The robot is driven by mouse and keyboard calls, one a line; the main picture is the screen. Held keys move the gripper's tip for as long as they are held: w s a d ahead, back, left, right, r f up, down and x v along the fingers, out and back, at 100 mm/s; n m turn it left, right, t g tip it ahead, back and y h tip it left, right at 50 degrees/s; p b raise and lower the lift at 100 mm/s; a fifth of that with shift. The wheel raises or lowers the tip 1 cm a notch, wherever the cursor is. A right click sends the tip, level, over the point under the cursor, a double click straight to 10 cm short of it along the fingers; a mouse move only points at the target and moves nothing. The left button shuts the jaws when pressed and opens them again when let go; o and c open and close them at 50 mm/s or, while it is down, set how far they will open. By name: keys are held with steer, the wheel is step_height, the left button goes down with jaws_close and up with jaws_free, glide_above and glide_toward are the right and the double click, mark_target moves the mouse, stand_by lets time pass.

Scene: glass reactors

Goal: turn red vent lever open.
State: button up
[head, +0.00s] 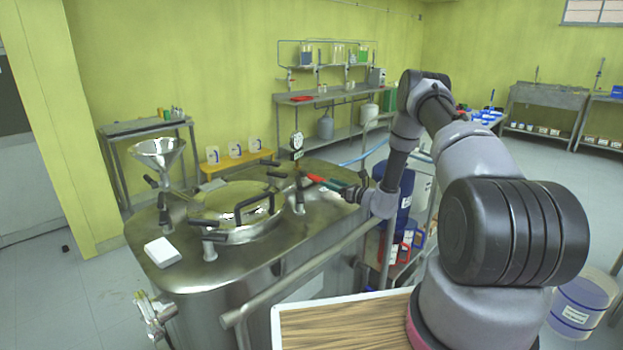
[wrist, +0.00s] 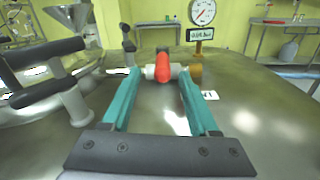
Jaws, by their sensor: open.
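The red vent lever (wrist: 163,65) points toward the camera in the wrist view, on a valve with a pale metal body and a brass-coloured fitting (wrist: 195,73) at its right. In the head view the red lever (head: 316,178) shows just off the tip of my gripper (head: 330,184), above the steel reactor lid. In the wrist view my gripper (wrist: 160,92) has two teal fingers, open and apart, with the lever's near end in line with the gap between them. I cannot tell whether either finger touches it.
A pressure gauge (wrist: 202,12) stands just behind the valve. A round hatch (head: 240,208) with black-handled clamps (wrist: 55,80) lies left of my gripper. A steel funnel (head: 158,153) and a white block (head: 162,252) are further left. Bare lid (wrist: 262,100) lies to the right.

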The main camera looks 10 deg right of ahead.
mark_target(311, 177)
steer(key=shift+w+d+f, duration=0.1)
steer(key=shift+w+f, duration=0.05)
steer(key=shift+f, duration=0.25)
steer(key=shift+w+a, duration=0.2)
steer(key=shift+w, duration=0.05)
steer(key=x, duration=1)
steer(key=shift+d, duration=0.1)
jaws_close()
stand_by(0.6)
